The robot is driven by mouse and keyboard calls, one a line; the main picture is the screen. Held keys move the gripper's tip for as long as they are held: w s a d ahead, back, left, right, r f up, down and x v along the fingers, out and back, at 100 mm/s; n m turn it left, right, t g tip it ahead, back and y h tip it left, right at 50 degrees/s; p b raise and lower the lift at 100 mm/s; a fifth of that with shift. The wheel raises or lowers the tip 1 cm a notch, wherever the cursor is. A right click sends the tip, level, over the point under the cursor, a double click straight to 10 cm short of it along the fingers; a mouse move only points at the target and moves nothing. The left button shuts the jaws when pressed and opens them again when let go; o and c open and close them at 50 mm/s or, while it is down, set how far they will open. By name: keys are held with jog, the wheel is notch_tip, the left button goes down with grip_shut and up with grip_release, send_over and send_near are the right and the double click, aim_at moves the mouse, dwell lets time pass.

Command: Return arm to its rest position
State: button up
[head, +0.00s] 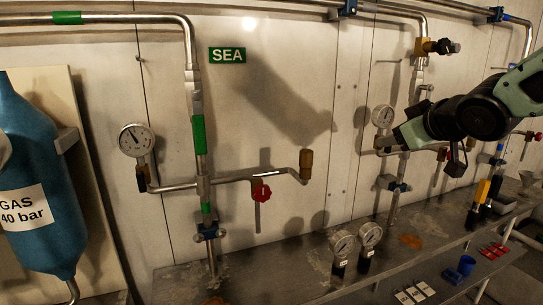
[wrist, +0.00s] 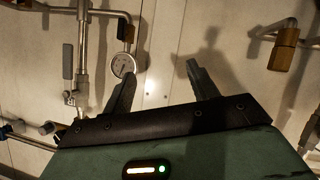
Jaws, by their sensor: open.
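My gripper (wrist: 162,80) is open in the wrist view, with two dark fingers spread apart and only bare wall panel showing between them. In the head view my arm comes in from the right edge, and my gripper (head: 412,132) hangs in front of the right-hand pipework. It covers part of that pipework. Nothing shows held between the fingers. A round pressure gauge (wrist: 122,65) lies just beyond the left finger in the wrist view. I cannot tell how far the fingers are from the pipes.
A pipe with a red valve handle (head: 261,192) and a SEA sign (head: 227,55) are on the wall. A blue gas bottle (head: 38,190) stands at left. Wall space between the pipe groups is clear.

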jog(key=s+a+f+g, duration=0.6)
jog(key=s+a+f, duration=0.5)
jog(key=s, duration=0.2)
jog(key=s+a+f+g, duration=0.1)
jog(key=s+f+g, duration=0.2)
jog(key=s, duration=0.7)
jog(key=s+a+f+n+g+h+p, duration=0.1)
jog(key=s+a+f+g, duration=0.1)
jog(key=s, duration=0.8)
jog(key=shift+s+f+g, duration=0.25)
jog(key=shift+f+g, duration=0.5)
jog(key=shift+g, duration=0.05)
